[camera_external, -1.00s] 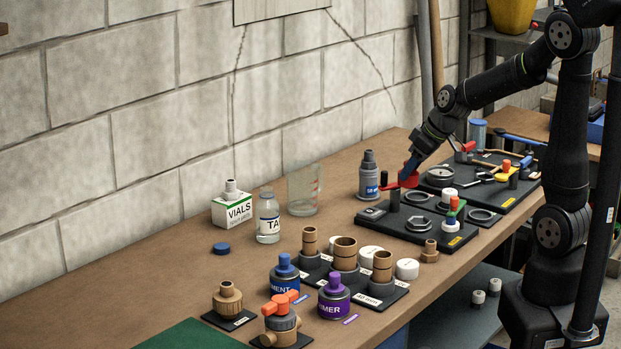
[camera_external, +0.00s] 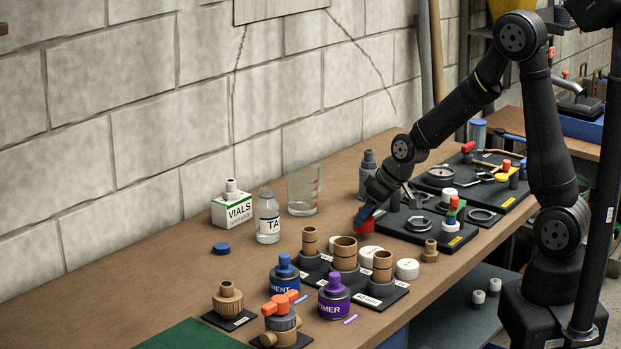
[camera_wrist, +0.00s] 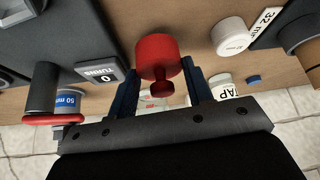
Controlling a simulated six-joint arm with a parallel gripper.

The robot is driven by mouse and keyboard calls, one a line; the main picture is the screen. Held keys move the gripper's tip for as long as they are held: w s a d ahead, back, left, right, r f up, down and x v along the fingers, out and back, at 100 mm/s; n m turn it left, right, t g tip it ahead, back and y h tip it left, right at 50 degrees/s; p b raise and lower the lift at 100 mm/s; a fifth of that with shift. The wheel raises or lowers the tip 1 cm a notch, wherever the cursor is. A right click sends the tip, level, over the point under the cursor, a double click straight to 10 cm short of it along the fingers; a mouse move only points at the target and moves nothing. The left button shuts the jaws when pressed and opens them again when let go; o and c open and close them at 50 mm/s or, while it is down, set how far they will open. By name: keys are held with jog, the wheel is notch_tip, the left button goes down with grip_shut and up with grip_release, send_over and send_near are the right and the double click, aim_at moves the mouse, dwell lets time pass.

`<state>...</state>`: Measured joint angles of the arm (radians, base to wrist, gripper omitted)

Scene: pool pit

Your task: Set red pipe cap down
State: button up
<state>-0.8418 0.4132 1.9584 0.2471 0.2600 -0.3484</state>
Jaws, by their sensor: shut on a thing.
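The red pipe cap (camera_wrist: 157,58) is a short red cylinder with a small knob. It is between the two blue fingers of my gripper (camera_wrist: 160,85) in the wrist view, and the gripper is shut on it. In the external view my gripper (camera_external: 368,211) holds the red cap (camera_external: 364,224) low over the wooden bench (camera_external: 345,214), between the black valve board and the pipe-stub board. I cannot tell whether the cap touches the bench. The fingers partly hide it in the external view.
White caps (camera_external: 406,268) and brown pipe stubs (camera_external: 345,252) stand close in front. The black valve board (camera_external: 424,233) is on the right. Bare bench lies left of the gripper.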

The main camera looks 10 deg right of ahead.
jog(key=shift+f, duration=1)
jog(key=o, duration=0.7)
jog(key=shift+f, duration=0.15)
jog(key=shift+r, duration=0.25)
jog(key=v, duration=1.2)
jog(key=shift+f, duration=0.1)
